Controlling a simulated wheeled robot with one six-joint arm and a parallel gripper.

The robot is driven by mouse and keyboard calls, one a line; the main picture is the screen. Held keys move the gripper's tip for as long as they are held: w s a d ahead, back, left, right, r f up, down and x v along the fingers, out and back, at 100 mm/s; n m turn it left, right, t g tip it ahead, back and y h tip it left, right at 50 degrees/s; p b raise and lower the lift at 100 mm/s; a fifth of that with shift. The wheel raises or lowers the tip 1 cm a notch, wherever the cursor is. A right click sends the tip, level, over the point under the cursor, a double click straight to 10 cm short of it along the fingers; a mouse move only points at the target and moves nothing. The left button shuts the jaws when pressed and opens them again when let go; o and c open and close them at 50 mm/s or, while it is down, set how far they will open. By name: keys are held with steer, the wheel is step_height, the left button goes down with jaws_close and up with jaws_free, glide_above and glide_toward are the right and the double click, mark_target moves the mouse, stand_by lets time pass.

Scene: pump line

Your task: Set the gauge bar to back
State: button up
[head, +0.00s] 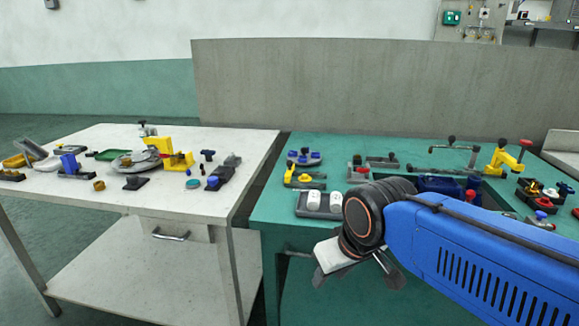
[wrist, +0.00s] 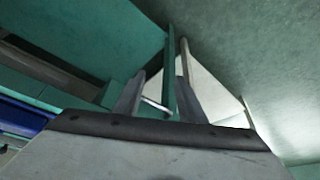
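I cannot tell for certain which part is the gauge bar. A thin grey bar with dark knobs (head: 455,147) stands raised at the back of the green table (head: 268,208) in the head view, a possible match. My gripper (head: 355,275) hangs at the front of the green table, well apart from that bar. In the wrist view my gripper (wrist: 160,85) has its two fingers apart with nothing held between them. My blue arm hides part of the table's middle and front.
A white table (head: 110,205) with several parts stands left, across a narrow gap. A grey panel (head: 380,90) rises behind.

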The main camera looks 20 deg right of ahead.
steer(key=w+r+m+g, duration=0.1)
steer(key=w+r+m, duration=0.3)
steer(key=w+r, duration=0.6)
step_height(320, 180, up, 19)
steer(key=m+g, duration=0.4)
steer(key=m, duration=0.8)
glide_above(290, 160)
steer(key=f, duration=1.7)
steer(key=shift+s+a+f, duration=0.15)
steer(key=shift+a+f, duration=0.05)
steer(key=shift+f, duration=0.1)
jaws_close()
